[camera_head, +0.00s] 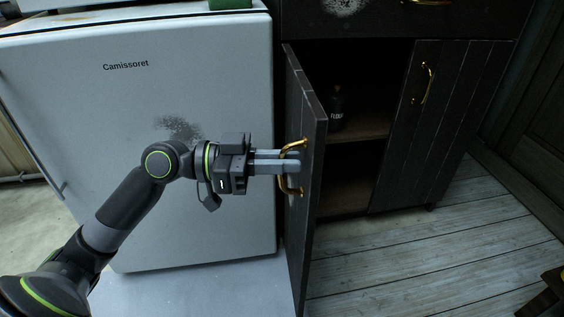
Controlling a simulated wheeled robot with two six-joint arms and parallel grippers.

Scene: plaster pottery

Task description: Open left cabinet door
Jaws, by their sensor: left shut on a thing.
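The left cabinet door (306,113) is dark wood and stands swung wide open, out toward me. Its gold handle (294,146) is on the door's outer face, which faces left. My left gripper (292,164) comes in from the left and its fingers are shut on this handle. Behind the door the dark cabinet inside (365,75) is exposed, with a wooden shelf (360,127). My right gripper is not in view.
A dark bottle (337,108) stands on the shelf. The right cabinet door (440,110) is closed, with its own gold handle (427,83). A white fridge (140,100) stands close on the left, behind my arm. The plank floor (440,255) in front is clear.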

